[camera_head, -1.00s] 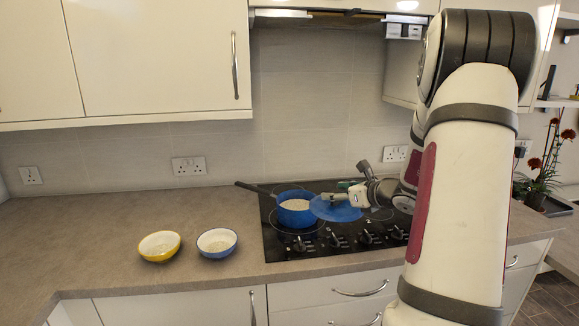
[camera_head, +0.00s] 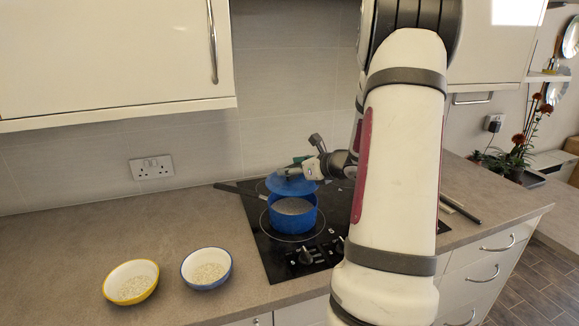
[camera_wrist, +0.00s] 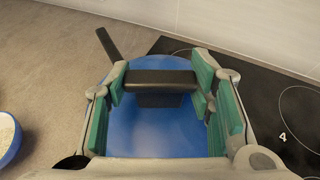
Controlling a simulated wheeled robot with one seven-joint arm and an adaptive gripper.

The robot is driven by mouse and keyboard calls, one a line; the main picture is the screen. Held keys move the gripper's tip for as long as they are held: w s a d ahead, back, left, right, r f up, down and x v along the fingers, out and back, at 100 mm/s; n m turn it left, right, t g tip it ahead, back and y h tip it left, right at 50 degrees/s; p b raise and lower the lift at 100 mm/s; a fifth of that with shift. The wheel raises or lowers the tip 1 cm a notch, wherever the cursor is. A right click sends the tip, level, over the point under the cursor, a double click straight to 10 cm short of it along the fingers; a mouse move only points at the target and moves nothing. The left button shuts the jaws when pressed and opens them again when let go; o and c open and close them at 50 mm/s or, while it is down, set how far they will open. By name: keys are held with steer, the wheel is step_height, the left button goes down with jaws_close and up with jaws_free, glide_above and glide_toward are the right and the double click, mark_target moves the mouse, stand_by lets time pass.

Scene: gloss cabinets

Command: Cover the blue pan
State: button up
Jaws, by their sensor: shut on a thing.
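The blue pan (camera_head: 292,222) stands on the black hob with pale contents showing inside. Its dark handle (camera_head: 240,190) points to the back left, and it also shows in the wrist view (camera_wrist: 109,44). My gripper (camera_head: 297,166) is shut on the dark knob (camera_wrist: 160,80) of the blue lid (camera_head: 290,185). In the head view the lid is over the back part of the pan, tilted, and the front of the opening is uncovered. In the wrist view the lid (camera_wrist: 150,125) fills the space below the fingers and hides most of the pan.
A yellow bowl (camera_head: 111,287) and a blue-rimmed bowl (camera_head: 185,272) with pale contents stand on the counter to the left. The hob (camera_head: 262,240) has knobs along its front. A tiled wall (camera_head: 190,135) is close behind. Dark rod-like items (camera_head: 460,210) lie at the right.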

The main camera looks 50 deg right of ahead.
mark_target(293, 183)
steer(key=shift+w+f+b, duration=0.1)
steer(key=shift+f+b, duration=1.35)
steer(key=shift+f, duration=1.15)
steer(key=shift+f+b, duration=0.35)
steer(key=shift+b, duration=0.15)
steer(key=o, duration=1.6)
steer(key=shift+s, duration=0.2)
steer(key=v, duration=1.2)
